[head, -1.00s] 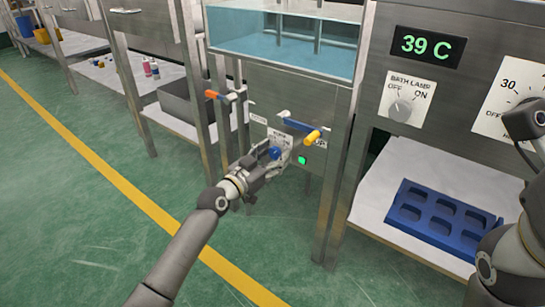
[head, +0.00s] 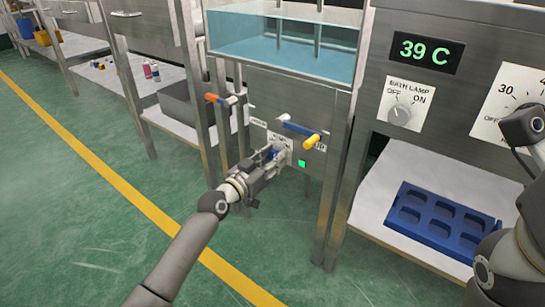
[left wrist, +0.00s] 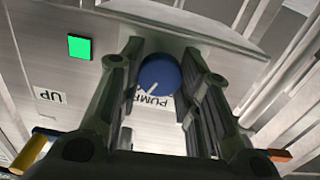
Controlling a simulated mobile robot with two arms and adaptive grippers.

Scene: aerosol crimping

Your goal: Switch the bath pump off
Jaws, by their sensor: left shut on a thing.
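The bath pump switch is a round blue knob (left wrist: 160,75) with a white pointer line, in front of a label reading PUMP (left wrist: 152,101) in the left wrist view. My left gripper (head: 276,153) is at the front panel under the water bath, shut on the knob. In the left wrist view its fingers (left wrist: 163,77) stand on both sides of the knob. In the head view the fingers hide most of the knob. A green lamp (head: 302,164) beside it is lit, also in the left wrist view (left wrist: 79,47). My right gripper is not in view.
A lever with a yellow end (head: 312,141) and one with an orange end (head: 212,97) stick out near my left gripper. A bath lamp knob (head: 400,114) and a blue tray (head: 440,220) are at the right.

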